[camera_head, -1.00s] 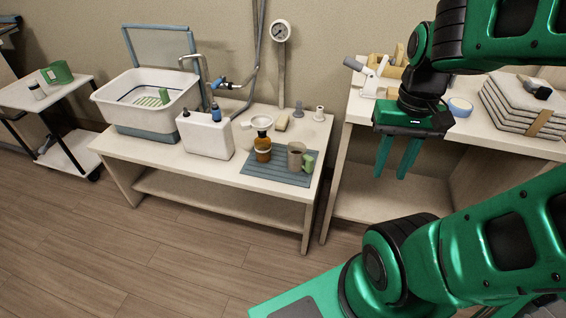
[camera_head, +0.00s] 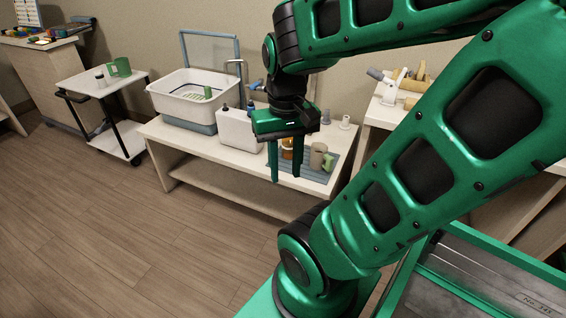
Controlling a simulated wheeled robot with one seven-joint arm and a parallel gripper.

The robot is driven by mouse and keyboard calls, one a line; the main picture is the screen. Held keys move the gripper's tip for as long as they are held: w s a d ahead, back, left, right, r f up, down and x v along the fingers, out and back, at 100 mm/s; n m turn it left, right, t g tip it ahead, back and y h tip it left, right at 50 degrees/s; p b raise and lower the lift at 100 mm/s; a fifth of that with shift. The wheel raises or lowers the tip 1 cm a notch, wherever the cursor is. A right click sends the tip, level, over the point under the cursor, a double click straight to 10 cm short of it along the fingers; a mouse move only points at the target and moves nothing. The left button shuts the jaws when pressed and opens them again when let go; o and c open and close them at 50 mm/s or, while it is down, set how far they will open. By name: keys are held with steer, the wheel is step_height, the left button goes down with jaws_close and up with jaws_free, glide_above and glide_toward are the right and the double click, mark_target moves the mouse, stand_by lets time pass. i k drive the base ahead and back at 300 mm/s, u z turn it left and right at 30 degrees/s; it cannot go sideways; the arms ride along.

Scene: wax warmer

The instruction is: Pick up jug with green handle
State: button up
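The jug with green handle (camera_head: 317,155) is a grey-brown vessel, upright on the blue-grey mat (camera_head: 313,175) at the right end of the low table. Its green handle (camera_head: 329,162) points right. My gripper (camera_head: 285,177) hangs fingers down, open and empty. In the picture it is just left of the jug and overlaps the mat; it appears nearer to the camera, apart from the jug. An amber bottle (camera_head: 287,152) on the mat is partly hidden behind my gripper.
On the low table (camera_head: 185,138) stand a white basin (camera_head: 170,98) and a white container (camera_head: 236,131), left of my gripper. A trolley (camera_head: 88,84) with a green vessel (camera_head: 122,66) stands farther left. A second table with tools (camera_head: 383,110) is at the right. The floor in front is clear.

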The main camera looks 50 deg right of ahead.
mark_target(320, 160)
steer(key=u, duration=1.1)
steer(key=i, duration=2.05)
steer(key=z, duration=3.1)
steer(key=i, duration=0.15)
steer(key=z, duration=0.65)
